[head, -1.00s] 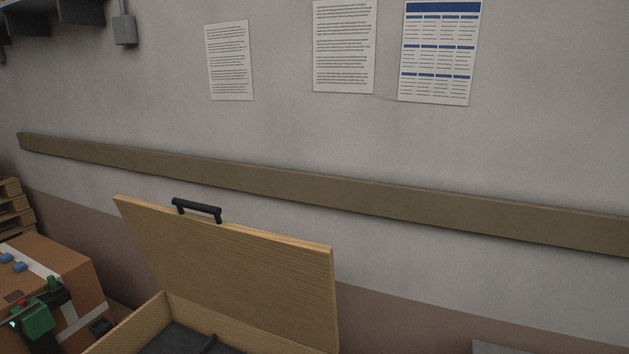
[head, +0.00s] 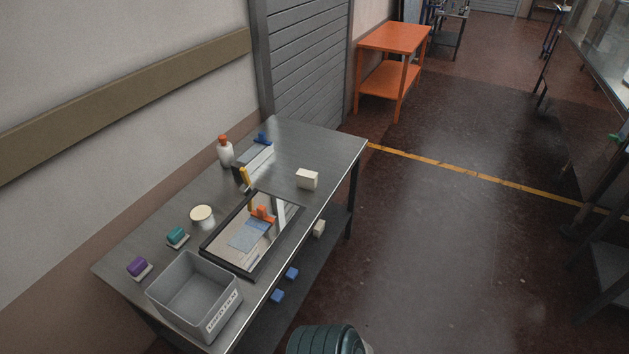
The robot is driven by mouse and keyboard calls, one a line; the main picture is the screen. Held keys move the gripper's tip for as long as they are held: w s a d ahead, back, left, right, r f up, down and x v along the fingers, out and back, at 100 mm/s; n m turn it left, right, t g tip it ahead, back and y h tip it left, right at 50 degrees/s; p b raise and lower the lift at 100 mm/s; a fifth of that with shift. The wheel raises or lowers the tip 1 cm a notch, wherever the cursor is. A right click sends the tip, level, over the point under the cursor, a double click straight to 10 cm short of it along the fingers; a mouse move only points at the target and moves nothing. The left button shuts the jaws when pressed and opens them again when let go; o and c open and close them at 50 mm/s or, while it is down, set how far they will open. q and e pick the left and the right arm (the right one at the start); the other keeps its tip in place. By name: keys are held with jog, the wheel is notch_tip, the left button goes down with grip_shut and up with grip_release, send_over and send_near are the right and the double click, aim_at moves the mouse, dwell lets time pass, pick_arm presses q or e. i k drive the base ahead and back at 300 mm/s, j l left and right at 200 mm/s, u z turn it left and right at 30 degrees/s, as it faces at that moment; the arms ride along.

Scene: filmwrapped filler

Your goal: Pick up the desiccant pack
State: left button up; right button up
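I cannot tell for sure which item is the desiccant pack. A small off-white block (head: 307,179) sits alone on the steel table near its right edge. A flat pale-blue patterned piece (head: 249,235) lies within a black-framed tray (head: 222,258), beside an orange item (head: 263,214) and a white strip. Neither of my grippers is in view.
The steel table (head: 180,200) also holds a grey bin (head: 165,293), a round tin (head: 202,216), a white bottle (head: 225,154) and purple (head: 137,267) and teal (head: 177,236) items. A dark ribbed round object (head: 328,340) stands in front.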

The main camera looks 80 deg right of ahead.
aim_at(305, 179)
jog(key=z, duration=2.6)
jog(key=i+l+z, duration=0.15)
jog(key=i+l, duration=0.55)
jog(key=i, duration=0.15)
